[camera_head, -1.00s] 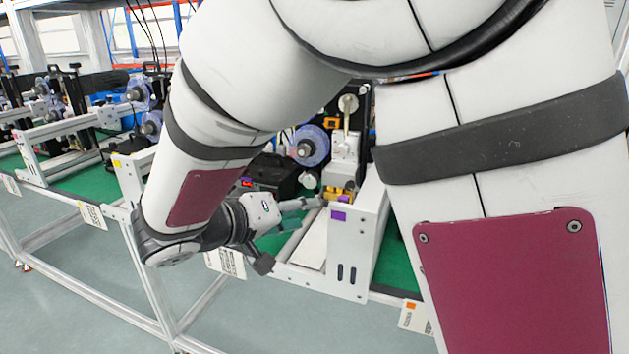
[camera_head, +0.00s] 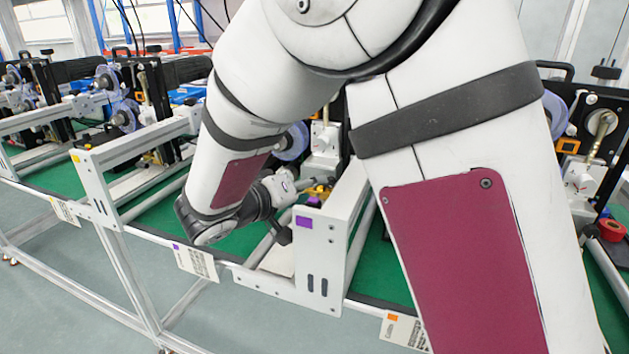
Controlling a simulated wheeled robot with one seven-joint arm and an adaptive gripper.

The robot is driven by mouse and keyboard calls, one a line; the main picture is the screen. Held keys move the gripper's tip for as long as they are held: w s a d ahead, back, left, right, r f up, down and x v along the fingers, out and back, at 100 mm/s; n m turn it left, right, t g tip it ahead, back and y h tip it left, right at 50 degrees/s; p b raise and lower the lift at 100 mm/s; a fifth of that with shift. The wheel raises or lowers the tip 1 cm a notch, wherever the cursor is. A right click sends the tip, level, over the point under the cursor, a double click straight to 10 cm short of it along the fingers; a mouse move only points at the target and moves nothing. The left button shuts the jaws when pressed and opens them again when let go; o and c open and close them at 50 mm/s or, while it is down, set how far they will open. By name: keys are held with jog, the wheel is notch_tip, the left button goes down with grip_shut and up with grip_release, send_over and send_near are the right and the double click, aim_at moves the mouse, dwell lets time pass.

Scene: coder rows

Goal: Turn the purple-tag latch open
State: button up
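The purple tag (camera_head: 303,221) is on the top left of a white upright end plate (camera_head: 325,255) of the machine in the middle. Just behind it, a small yellow part with a dark purple piece (camera_head: 315,198) shows at the foot of a white coder unit (camera_head: 322,150); this seems to be the latch, but its position is too small to read. My gripper (camera_head: 306,184) reaches in from the left, with its fingertips close to the yellow part. I cannot tell whether they touch it. The fingers are small and partly merge with the machine, so their opening is unclear.
My arm covers much of the middle and right. Another coder machine (camera_head: 590,150) with a red roll (camera_head: 611,229) stands at the right. More machines line the left, with a white frame (camera_head: 105,190) near the row's edge. Green bench surface (camera_head: 375,265) lies between; the grey floor in front is clear.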

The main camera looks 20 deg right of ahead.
jog(key=x, duration=0.6)
jog(key=shift+w+d, duration=0.1)
grip_shut()
